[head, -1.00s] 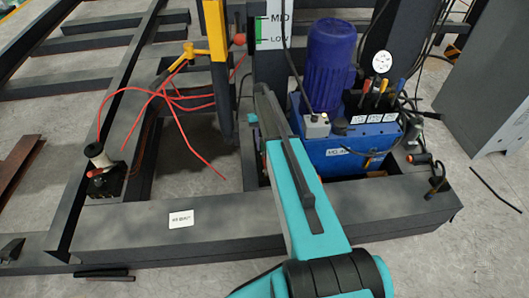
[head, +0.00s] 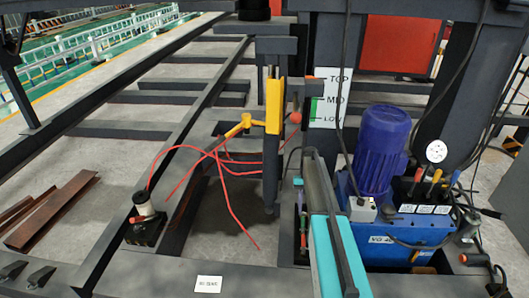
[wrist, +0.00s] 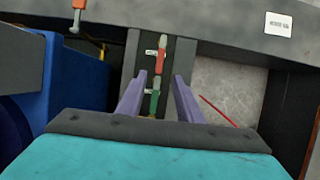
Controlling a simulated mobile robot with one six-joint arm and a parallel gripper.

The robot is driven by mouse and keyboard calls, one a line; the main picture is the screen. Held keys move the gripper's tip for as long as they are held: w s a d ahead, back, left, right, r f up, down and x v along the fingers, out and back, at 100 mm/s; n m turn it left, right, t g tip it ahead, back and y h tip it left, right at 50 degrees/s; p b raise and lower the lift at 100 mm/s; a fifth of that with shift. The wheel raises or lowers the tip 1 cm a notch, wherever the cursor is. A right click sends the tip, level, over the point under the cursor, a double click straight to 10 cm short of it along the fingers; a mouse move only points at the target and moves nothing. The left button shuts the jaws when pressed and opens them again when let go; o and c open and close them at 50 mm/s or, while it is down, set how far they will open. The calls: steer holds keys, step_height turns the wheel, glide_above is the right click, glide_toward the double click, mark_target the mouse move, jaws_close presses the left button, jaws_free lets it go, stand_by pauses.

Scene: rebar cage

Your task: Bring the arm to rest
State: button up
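My gripper (wrist: 157,98) shows in the wrist view as two purple fingers, spread apart with nothing held between them. Beyond the fingers are a red-handled valve (wrist: 162,60) and a green-handled valve (wrist: 154,102) on a dark frame member. I cannot tell the exact distance to them. In the head view my teal arm reaches up from the bottom, right of centre, and its gripper end is not clearly seen there. The red and green handles (head: 302,228) show just left of my arm.
A blue hydraulic unit (head: 410,238) with a blue motor (head: 380,150) and several levers stands right of my arm. A yellow bracket (head: 273,105) and loose red cables (head: 228,195) are to the left. Dark beams surround it all. Brown steel bars (head: 45,215) lie far left.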

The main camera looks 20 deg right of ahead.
steer(key=s+a+f+g, duration=0.1)
steer(key=s+a+f, duration=0.3)
steer(key=s+a, duration=0.1)
steer(key=s+a+f+n+p, duration=0.1)
steer(key=s+a+f, duration=0.3)
steer(key=s+a, duration=0.2)
steer(key=s+a+f+n+g+p, duration=0.1)
steer(key=s+a+f, duration=0.4)
steer(key=s+a, duration=0.1)
steer(key=shift+s+a+g+h, duration=0.1)
steer(key=shift+a+g+h, duration=0.15)
steer(key=shift+g+h, duration=0.05)
steer(key=shift+n+g+h, duration=0.3)
steer(key=shift+n, duration=0.4)
steer(key=s+a+f, duration=0.1)
steer(key=s+a, duration=0.1)
steer(key=s, duration=0.3)
steer(key=s+a+f, duration=0.1)
steer(key=s+a, duration=0.1)
steer(key=s, duration=0.3)
steer(key=s+a+f, duration=0.1)
steer(key=s+a, duration=0.1)
steer(key=s, duration=0.3)
steer(key=shift+f+p, duration=0.2)
steer(key=shift+p, duration=0.2)
steer(key=s+a+r+t, duration=0.1)
steer(key=s+a+t, duration=0.1)
steer(key=s, duration=1)
steer(key=shift+s+n, duration=0.3)
steer(key=shift+n, duration=0.1)
